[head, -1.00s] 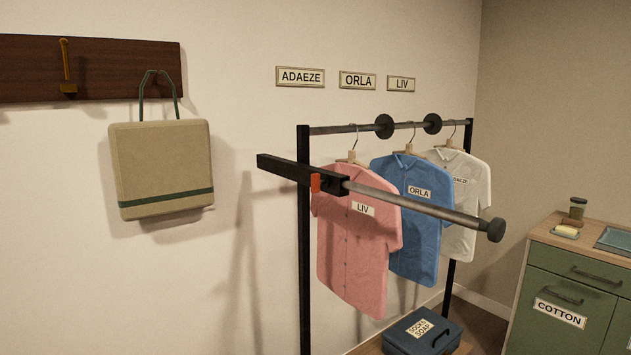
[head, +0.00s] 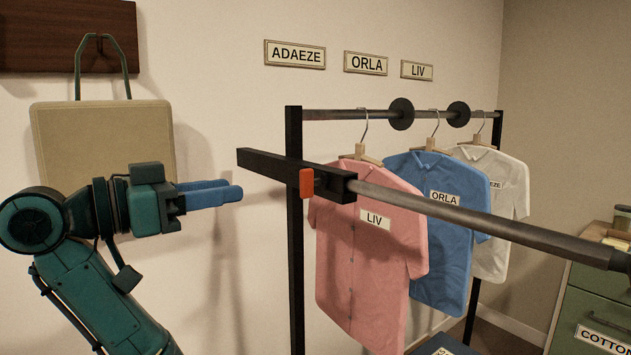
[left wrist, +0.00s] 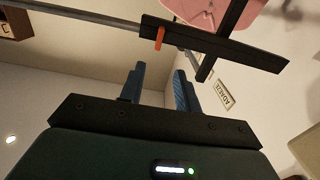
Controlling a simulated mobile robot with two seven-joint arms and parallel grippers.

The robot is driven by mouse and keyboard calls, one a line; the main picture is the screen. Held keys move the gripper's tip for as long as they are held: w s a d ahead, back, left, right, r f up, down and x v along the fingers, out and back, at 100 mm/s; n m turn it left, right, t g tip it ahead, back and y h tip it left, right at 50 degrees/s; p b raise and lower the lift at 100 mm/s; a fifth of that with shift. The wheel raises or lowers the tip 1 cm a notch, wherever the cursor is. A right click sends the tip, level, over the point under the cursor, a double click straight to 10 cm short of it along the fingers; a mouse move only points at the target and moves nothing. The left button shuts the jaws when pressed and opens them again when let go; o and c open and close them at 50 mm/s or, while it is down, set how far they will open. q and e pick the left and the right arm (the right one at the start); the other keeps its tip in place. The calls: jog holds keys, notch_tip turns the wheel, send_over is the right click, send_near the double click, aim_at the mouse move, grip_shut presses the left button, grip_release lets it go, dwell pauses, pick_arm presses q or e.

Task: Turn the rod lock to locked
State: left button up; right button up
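The rod lock's orange-red lever (head: 306,183) sits upright on the black bracket (head: 270,166), at the near end of the grey rod (head: 470,218) that sticks out from the rack. The lever also shows in the left wrist view (left wrist: 159,38), ahead of the fingers. My left gripper (head: 236,189) has blue fingers pointing right toward the lever, with a gap left of it. In the left wrist view the two fingers (left wrist: 160,72) stand apart with nothing between them. My right gripper is out of view.
Pink (head: 355,260), blue (head: 440,245) and white (head: 505,190) shirts hang on the rack's rear rail (head: 345,115). A beige bag (head: 100,135) hangs on the wall behind my left arm. A black upright post (head: 295,270) stands below the bracket. A green cabinet (head: 600,300) is at right.

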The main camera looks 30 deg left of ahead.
aim_at(301, 178)
pick_arm(q)
jog(key=p+x, duration=0.1)
jog(key=x, duration=1.1)
jog(key=shift+w+d+r+p, duration=0.15)
jog(key=shift+w+d+p, duration=0.1)
jog(key=shift+d+p, duration=0.1)
grip_shut()
